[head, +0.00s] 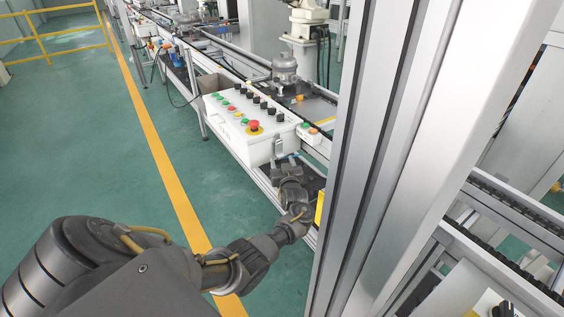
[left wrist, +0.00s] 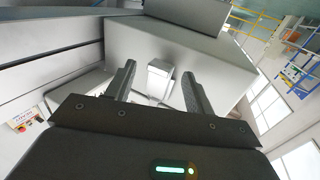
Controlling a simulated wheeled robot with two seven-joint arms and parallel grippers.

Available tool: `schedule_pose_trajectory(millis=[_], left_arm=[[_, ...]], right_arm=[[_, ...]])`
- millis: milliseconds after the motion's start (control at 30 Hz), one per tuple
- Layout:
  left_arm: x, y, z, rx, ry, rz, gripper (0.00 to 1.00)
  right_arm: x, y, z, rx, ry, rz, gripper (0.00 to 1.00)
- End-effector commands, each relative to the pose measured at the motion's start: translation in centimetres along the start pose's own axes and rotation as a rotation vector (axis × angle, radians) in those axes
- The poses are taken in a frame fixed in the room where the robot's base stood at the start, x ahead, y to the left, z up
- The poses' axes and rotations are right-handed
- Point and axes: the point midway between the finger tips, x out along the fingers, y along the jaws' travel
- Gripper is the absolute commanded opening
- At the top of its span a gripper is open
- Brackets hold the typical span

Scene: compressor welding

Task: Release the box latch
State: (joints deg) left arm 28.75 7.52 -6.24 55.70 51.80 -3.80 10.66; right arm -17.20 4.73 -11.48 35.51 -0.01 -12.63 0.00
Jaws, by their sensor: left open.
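The white control box (head: 240,118) has buttons, black knobs and a red emergency stop on its sloped top. Its metal latch (head: 278,147) is on the end face toward me. In the left wrist view the box (left wrist: 175,55) fills the upper middle, and the latch (left wrist: 159,80) shows as a small pale block on its face. My left gripper (head: 286,160) is just in front of that face. In the left wrist view my left gripper (left wrist: 157,85) is open, one finger on each side of the latch, with gaps visible between. My right gripper is not in view.
A thick aluminium post (head: 375,150) stands close to the right of my left arm. A small box with green and orange buttons (head: 309,133) sits beside the control box. The conveyor line (head: 215,50) runs away behind. Green floor (head: 90,130) is clear at left.

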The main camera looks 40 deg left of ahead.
Motion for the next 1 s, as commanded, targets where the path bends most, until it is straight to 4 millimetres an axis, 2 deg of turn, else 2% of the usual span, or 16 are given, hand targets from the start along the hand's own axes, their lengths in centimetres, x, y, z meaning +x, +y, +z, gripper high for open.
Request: schedule_pose_trajectory(millis=[133,433,767,1000], left_arm=[[0.96,-0.01,0.03,-0.001,0.0,0.0,0.53],[1.13,0.0,0.02,-0.001,-0.001,0.0,0.53],[1.11,0.02,0.02,-0.001,-0.001,0.001,0.11],[0.97,0.1,-0.36,-0.011,-0.022,0.001,0.11]], right_arm=[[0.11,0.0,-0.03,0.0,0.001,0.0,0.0],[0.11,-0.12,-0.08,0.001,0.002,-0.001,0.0],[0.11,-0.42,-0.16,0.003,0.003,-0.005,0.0],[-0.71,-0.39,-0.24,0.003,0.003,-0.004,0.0]])
